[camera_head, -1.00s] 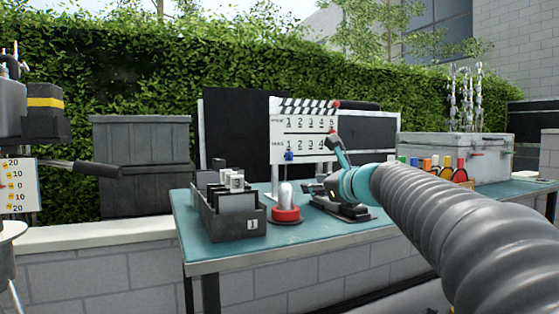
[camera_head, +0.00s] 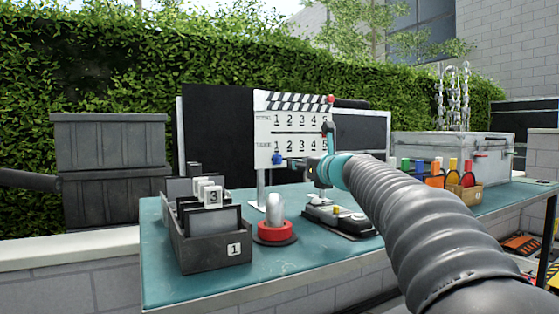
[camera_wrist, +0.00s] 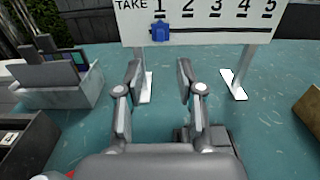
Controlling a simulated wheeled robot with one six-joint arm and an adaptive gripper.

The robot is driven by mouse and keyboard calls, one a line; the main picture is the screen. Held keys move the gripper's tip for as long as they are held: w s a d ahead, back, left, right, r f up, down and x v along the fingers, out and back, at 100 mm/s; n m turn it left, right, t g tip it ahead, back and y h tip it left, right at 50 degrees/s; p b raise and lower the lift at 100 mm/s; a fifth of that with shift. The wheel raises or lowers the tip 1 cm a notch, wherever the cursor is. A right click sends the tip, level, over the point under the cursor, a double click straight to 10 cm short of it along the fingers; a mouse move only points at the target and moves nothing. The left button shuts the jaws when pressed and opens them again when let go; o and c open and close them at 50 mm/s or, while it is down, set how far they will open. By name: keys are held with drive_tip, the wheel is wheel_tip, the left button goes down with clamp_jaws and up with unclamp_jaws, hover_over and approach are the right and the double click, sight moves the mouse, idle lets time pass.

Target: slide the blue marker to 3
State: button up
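The blue marker (camera_head: 277,159) sits on the lower, TAKE row of the white clapperboard (camera_head: 262,143), below the 1. In the wrist view the marker (camera_wrist: 160,32) is on a dark slot line under the 1, with 2 to 5 to its right. My gripper (camera_head: 303,162) is in front of the board, to the right of the marker in the head view. In the wrist view my gripper (camera_wrist: 160,78) has its two fingers apart with nothing between them, and the marker shows beyond the gap. In the head view my gripper covers part of the TAKE row.
The board stands on white legs on a teal table (camera_head: 200,282). A grey card box (camera_head: 205,250), a red-based button (camera_head: 275,232) and a black device (camera_head: 340,220) stand in front. Colored bottles (camera_head: 436,172) and a metal case (camera_head: 480,150) are at right.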

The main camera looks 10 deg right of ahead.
sight(281, 160)
drive_tip(key=p+x, duration=0.2)
drive_tip(key=x, duration=0.9)
clamp_jaws()
